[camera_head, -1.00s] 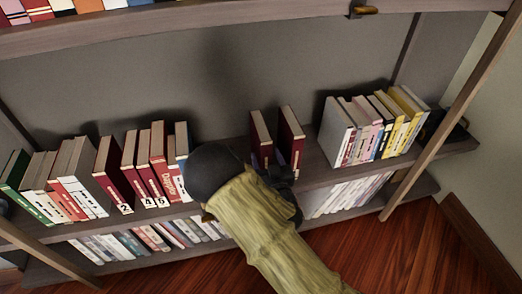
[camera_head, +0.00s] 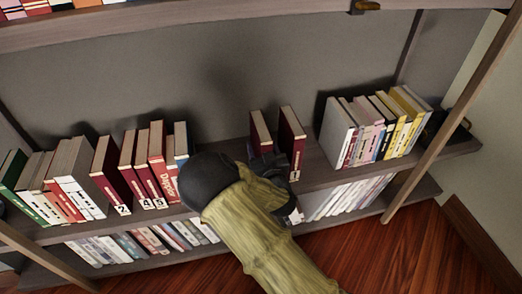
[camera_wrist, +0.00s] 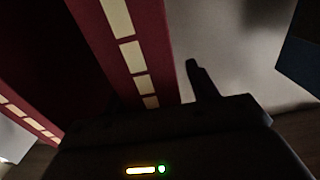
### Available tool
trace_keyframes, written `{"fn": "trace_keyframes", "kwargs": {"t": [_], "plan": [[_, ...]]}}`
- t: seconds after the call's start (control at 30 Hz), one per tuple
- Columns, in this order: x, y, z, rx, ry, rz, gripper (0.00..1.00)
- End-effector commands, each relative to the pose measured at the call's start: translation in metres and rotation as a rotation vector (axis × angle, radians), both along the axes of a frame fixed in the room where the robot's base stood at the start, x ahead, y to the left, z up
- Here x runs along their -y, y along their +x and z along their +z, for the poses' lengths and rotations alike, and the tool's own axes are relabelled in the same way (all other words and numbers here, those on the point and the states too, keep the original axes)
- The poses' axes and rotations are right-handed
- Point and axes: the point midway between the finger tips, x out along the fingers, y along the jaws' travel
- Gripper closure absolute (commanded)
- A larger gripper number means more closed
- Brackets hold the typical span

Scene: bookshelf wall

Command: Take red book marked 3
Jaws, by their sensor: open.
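Two dark red books stand apart from the other books on the middle shelf. The left one (camera_head: 260,131) has its lower spine hidden behind my gripper, so its mark cannot be read. The right one (camera_head: 292,140) shows a small white label low on its spine, too small to read surely. My gripper (camera_head: 266,170) is at the front of the left book, jaws open. In the wrist view a red book with pale spine blocks (camera_wrist: 155,35) rises before the gripper, one dark finger (camera_wrist: 200,80) to its right; the other finger is not clear. No mark 3 is readable.
Red books marked 2, 4 and 5 (camera_head: 128,170) stand to the left, beside a blue-spined book (camera_head: 181,140). A grey-covered book (camera_head: 336,130) starts the right group. An upper shelf (camera_head: 190,22) hangs above, and slanting posts (camera_head: 450,120) flank the shelves.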

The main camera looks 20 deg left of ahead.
Motion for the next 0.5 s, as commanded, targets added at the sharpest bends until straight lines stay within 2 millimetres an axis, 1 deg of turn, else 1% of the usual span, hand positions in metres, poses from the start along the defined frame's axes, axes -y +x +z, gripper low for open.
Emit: {"fn": "trace_keyframes", "kwargs": {"t": [0.23, 0.27, 0.3, 0.47, 0.5], "plan": [[0.0002, -0.0001, 0.0000, 0.000, 0.000, 0.000, 0.42], [0.0002, -0.0001, 0.0000, 0.000, 0.000, 0.000, 0.46], [0.0002, -0.0001, 0.0000, 0.000, 0.000, 0.000, 0.54], [0.0002, -0.0002, 0.0000, 0.000, 0.000, 0.000, 0.85], [0.0002, -0.0002, 0.0000, 0.000, 0.000, 0.000, 0.93]]}}
